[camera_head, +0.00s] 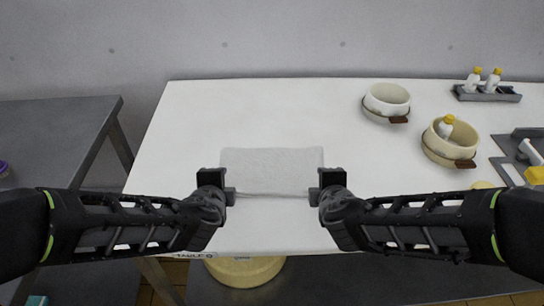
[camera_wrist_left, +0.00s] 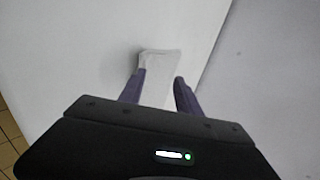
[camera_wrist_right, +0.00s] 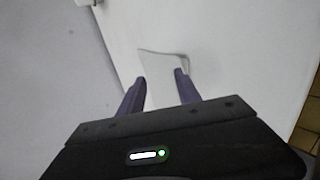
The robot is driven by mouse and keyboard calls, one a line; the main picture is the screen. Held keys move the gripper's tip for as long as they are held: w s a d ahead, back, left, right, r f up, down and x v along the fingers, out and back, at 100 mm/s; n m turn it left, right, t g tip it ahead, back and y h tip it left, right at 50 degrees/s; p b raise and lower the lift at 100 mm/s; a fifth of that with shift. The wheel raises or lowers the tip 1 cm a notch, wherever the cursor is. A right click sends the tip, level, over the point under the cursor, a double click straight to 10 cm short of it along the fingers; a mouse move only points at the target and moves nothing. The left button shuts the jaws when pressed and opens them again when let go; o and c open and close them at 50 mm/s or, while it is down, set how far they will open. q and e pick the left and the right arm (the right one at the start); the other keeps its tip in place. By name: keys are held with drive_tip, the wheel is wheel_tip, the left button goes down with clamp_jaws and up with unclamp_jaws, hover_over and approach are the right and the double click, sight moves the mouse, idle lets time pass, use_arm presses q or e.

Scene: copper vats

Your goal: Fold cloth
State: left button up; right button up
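A white cloth (camera_head: 271,171) lies as a flat rectangle on the white table (camera_head: 270,112). My left gripper (camera_head: 230,194) is at its near left corner and my right gripper (camera_head: 314,194) at its near right corner. In the left wrist view the left fingers (camera_wrist_left: 159,90) stand apart with the cloth (camera_wrist_left: 161,66) showing between and beyond them. In the right wrist view the right fingers (camera_wrist_right: 160,88) also stand apart, with the cloth (camera_wrist_right: 163,67) between and beyond. Contact with the cloth cannot be made out.
Two cream pots (camera_head: 387,101) (camera_head: 450,139) with brown handles stand at the right; the nearer holds a yellow-capped bottle (camera_head: 446,126). A grey tray (camera_head: 487,93) holds two bottles at the back right. The table behind and left of the cloth is clear.

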use_arm(q)
drive_tip(key=s+r, duration=0.3)
drive_tip(key=r, duration=0.3)
drive_tip(key=shift+s+r, duration=0.15)
drive_tip(key=shift+r, duration=0.05)
use_arm(e)
drive_tip(key=s+r, duration=0.3)
drive_tip(key=r, duration=0.3)
drive_tip(key=shift+s+r, duration=0.15)
drive_tip(key=shift+r, duration=0.05)
